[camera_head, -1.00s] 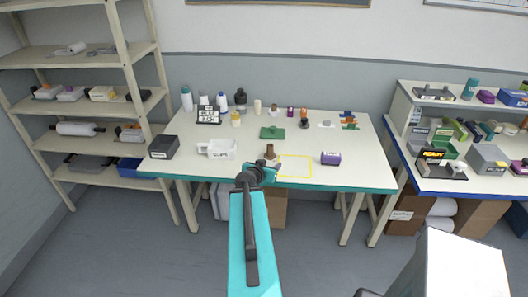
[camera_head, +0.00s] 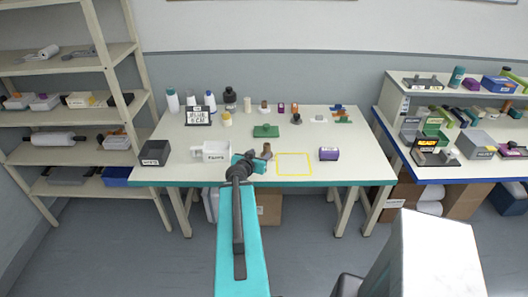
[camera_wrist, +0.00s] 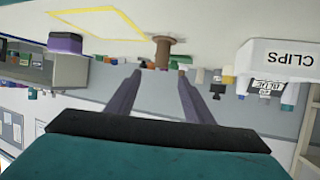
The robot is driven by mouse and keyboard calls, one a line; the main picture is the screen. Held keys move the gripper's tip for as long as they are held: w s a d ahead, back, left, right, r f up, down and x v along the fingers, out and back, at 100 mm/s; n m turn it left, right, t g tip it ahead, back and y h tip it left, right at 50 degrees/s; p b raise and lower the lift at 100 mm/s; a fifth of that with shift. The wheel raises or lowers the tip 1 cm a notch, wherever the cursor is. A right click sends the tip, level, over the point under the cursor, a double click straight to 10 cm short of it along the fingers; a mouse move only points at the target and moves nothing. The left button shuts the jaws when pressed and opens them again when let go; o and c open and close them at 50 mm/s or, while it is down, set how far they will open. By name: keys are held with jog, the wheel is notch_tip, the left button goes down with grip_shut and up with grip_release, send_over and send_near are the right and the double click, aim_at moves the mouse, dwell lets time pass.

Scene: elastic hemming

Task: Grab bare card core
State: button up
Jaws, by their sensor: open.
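A brown spool-shaped core (camera_head: 266,151) with no thread visible stands upright on the white table, just left of the yellow outlined square. It looks like the bare card core. My gripper (camera_wrist: 160,73) is open and empty, its two dark fingers pointing toward the core. The wrist view is upside down, and there the brown core (camera_wrist: 163,50) lies ahead of the fingertips, roughly in line with the gap between them. In the head view my gripper (camera_head: 247,166) is at the table's front edge, close to the core on its left; its fingertips are hard to make out.
The white CLIPS bin (camera_head: 211,151) is left of the core. Bottles and small spools line the back. The yellow square (camera_head: 293,164) is empty.

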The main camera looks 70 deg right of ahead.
aim_at(266, 147)
jog(key=shift+w+f, duration=0.1)
jog(key=shift+w, duration=0.05)
jog(key=d+b, duration=0.1)
jog(key=b, duration=0.2)
jog(key=shift+f, duration=0.3)
jog(key=b+x, duration=0.1)
jog(key=b, duration=0.5)
jog(key=shift+d+f, duration=0.1)
jog(key=shift+d, duration=0.25)
jog(key=shift+d+p, duration=0.3)
jog(key=shift+p+x, duration=0.85)
jog(key=shift+x, duration=1.7)
jog(key=shift+d, duration=0.1)
jog(key=shift+p+x, duration=1.2)
jog(key=shift+x, duration=0.2)
jog(key=shift+p+x, duration=0.45)
jog(key=shift+x, duration=0.65)
